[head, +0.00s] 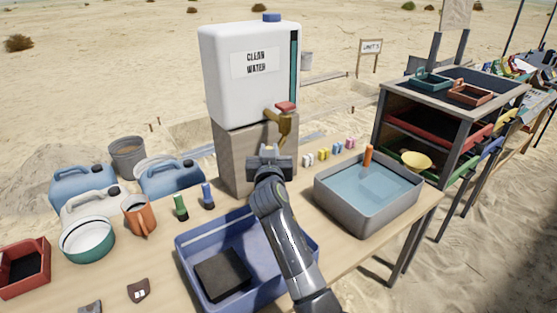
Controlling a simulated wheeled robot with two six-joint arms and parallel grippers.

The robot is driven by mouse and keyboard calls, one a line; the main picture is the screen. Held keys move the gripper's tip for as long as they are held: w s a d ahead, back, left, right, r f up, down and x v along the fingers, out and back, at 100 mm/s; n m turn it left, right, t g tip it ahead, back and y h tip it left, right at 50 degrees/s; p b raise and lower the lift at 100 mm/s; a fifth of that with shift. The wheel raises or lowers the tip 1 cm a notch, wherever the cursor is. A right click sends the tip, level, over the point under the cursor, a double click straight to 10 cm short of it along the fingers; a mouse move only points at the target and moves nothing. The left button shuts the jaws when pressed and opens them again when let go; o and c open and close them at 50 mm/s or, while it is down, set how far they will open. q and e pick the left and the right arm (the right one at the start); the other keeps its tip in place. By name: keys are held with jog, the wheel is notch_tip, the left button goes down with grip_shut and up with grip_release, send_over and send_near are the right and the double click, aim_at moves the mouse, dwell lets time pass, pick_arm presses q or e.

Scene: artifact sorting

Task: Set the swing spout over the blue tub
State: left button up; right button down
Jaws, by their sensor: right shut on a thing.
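The brass swing spout (285,124) comes out of the lower front of the white clean water tank (217,88), with a red handle (285,106) on top. My right gripper (268,150) is shut on the spout near its lower end, and its fingers hide the tip. The blue tub (186,262) stands on the table in front, below and left of my right arm, with a dark block (222,274) inside. The spout end shows behind the tub, not clearly above it. My left gripper is out of view.
A grey basin of water (330,200) stands right of my arm. Brushes (181,207), an orange jug (139,215), a green-rimmed bowl (87,241), jerrycans (84,188) and sherds (138,291) are at the left. A shelf (448,90) stands at the right.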

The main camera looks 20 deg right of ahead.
jog(key=shift+w+a, duration=0.2)
jog(key=shift+a, duration=0.15)
jog(key=c, duration=1.3)
grip_release()
jog(key=shift+c, duration=0.2)
jog(key=shift+f, duration=0.1)
